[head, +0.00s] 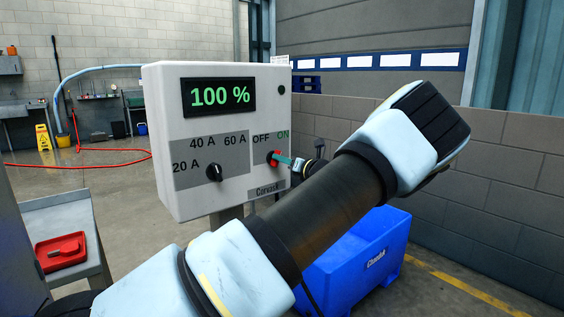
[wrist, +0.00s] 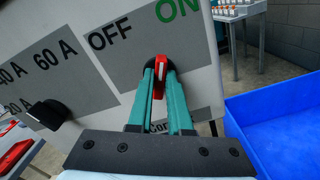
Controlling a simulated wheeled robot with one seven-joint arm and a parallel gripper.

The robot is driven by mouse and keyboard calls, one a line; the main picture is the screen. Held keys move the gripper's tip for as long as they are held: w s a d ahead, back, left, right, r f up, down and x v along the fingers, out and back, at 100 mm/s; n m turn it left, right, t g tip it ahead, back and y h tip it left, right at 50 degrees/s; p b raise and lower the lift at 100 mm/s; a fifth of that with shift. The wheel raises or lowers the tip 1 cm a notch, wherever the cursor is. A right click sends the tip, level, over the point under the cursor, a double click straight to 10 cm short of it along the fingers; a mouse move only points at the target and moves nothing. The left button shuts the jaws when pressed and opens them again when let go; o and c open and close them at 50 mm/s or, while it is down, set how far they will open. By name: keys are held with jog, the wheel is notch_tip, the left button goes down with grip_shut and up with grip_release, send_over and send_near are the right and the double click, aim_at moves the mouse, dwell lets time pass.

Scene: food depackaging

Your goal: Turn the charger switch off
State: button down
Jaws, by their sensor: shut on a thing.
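The charger (head: 225,125) is a white box with a green "100 %" display. Its red switch (head: 275,155) sits under the OFF and ON labels at the lower right of the panel. My gripper (head: 281,160) reaches it from the right, with teal fingers. In the wrist view, my gripper (wrist: 159,78) is shut on the red switch (wrist: 160,67), one finger on each side. The switch's white-marked end points up in that view, nearer the green ON than the black OFF. The fingers hide part of the switch's sides.
A black current knob (head: 214,173) is left of the switch, among the ampere labels. A blue bin (head: 365,250) stands below and behind my arm. A side table (head: 60,222) with a red tray (head: 60,250) is at the left.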

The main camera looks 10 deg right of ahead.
jog(key=n+b, duration=1)
jog(key=n, duration=0.1)
jog(key=shift+s+a+f, duration=0.1)
jog(key=shift+s+a, duration=0.05)
jog(key=shift+a, duration=0.1)
dwell(0.3)
jog(key=c, duration=0.8)
grip_release()
jog(key=shift+c, duration=0.2)
jog(key=b+v, duration=0.1)
jog(key=v, duration=0.9)
jog(key=shift+s, duration=0.35)
jog(key=shift+d, duration=0.2)
